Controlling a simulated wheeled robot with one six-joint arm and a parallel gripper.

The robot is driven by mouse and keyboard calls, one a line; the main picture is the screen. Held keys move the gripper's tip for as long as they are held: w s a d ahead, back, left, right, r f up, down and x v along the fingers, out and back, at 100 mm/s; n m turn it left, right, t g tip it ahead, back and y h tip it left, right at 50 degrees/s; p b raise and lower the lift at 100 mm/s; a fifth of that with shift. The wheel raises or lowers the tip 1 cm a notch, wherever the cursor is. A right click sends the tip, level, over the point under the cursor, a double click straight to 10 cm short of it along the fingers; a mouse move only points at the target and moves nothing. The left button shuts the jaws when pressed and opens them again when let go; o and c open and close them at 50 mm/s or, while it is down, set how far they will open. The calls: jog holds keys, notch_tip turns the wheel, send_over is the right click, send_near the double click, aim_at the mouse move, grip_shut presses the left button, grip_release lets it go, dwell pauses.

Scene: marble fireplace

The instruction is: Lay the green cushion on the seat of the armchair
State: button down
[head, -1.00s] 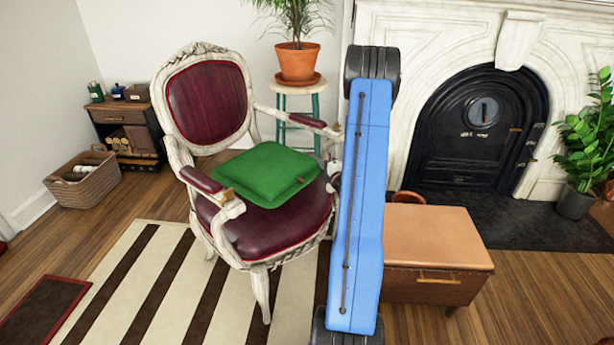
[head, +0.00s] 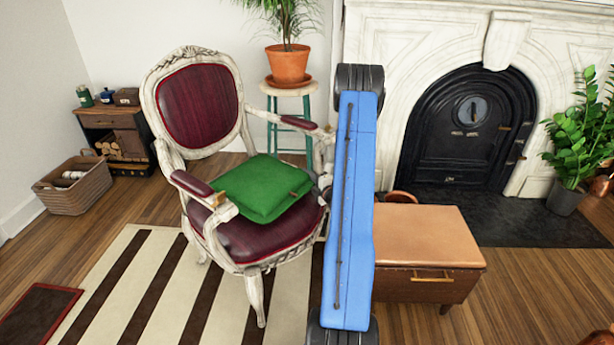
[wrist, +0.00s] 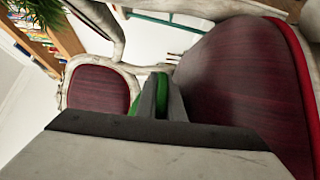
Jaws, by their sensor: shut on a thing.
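The green cushion (head: 262,187) is over the seat (head: 265,238) of the white-framed armchair (head: 193,108) with burgundy upholstery. It lies between the two armrests, slightly tilted. I cannot tell whether its underside touches the seat. My gripper (wrist: 160,92) is shut on the cushion's edge; in the wrist view a bit of green cushion (wrist: 133,103) shows around the fingers. In the head view my blue arm link hides most of the gripper. The burgundy seat (wrist: 235,75) fills the right of the wrist view, and the backrest (wrist: 97,88) is at left.
A wooden chest (head: 425,245) stands right of the chair behind my arm. A stool with a potted plant (head: 288,65) stands behind the right armrest (head: 300,123). The marble fireplace (head: 400,40) is at back right. A striped rug (head: 150,280) lies in front.

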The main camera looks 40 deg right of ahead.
jog(key=shift+f, duration=0.1)
jog(key=c, duration=1.9)
grip_release()
jog(key=shift+s, duration=0.15)
jog(key=v, duration=1.1)
jog(key=shift+s, duration=0.35)
jog(key=shift+a, duration=0.1)
